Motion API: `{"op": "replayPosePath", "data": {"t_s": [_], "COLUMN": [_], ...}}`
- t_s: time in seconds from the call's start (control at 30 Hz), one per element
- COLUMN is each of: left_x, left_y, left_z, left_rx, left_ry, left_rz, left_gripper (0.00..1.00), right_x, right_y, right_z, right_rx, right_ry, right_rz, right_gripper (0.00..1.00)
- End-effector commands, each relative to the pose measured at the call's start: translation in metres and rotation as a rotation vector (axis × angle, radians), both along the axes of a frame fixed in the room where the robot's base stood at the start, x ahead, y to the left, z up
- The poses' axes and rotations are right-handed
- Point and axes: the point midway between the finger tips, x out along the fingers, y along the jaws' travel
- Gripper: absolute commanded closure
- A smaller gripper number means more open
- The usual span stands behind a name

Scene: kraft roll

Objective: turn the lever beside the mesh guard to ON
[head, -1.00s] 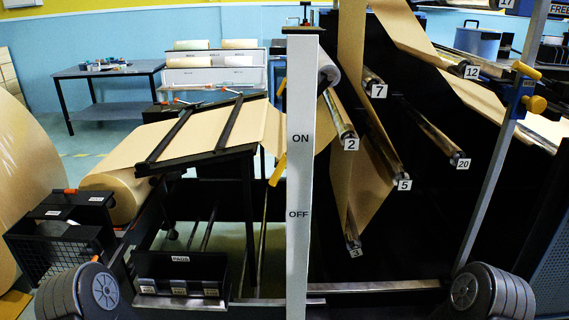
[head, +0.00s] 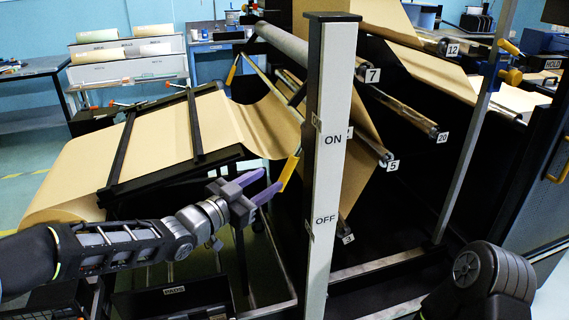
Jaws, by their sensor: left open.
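A lever with a yellow handle (head: 290,171) slants beside a white post (head: 330,180) marked ON above and OFF below. The handle's height falls between the two labels. My left gripper (head: 272,180) is open, with its purple fingers reaching up and right to the handle's lower end. I cannot tell whether they touch it or stand on either side of it. My right gripper is not in view.
Kraft paper (head: 140,145) runs over a black sloped frame left of the post. Numbered rollers, including roller 7 (head: 300,45), stand behind it. A black PADS box (head: 175,302) sits below my left arm. A second yellow handle (head: 234,68) is farther back.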

Motion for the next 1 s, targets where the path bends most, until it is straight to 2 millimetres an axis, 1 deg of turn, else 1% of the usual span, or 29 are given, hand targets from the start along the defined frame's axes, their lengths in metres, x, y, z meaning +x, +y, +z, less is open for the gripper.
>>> {"op": "replayPosePath", "data": {"t_s": [0.1,0.37,0.53,0.67,0.9,1.0], "left_x": [-0.002,-0.002,0.003,0.014,0.042,0.051], "left_y": [-0.003,-0.003,-0.007,-0.017,-0.042,-0.049], "left_z": [0.003,0.002,0.003,0.003,0.004,0.003], "left_rx": [0.015,0.012,0.011,0.009,0.009,0.009], "left_ry": [-0.028,-0.027,-0.027,-0.026,-0.025,-0.025], "left_rz": [-0.021,-0.02,-0.02,-0.022,-0.02,-0.019], "left_gripper": [0.57,0.57,0.57,0.57,0.57,0.57], "right_x": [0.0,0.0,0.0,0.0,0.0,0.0], "right_y": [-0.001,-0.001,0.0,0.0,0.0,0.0], "right_z": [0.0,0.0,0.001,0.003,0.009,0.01], "right_rx": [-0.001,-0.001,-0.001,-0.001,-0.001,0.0], "right_ry": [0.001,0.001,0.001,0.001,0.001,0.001], "right_rz": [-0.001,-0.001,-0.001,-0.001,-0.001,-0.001], "right_gripper": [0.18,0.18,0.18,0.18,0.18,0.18]}}
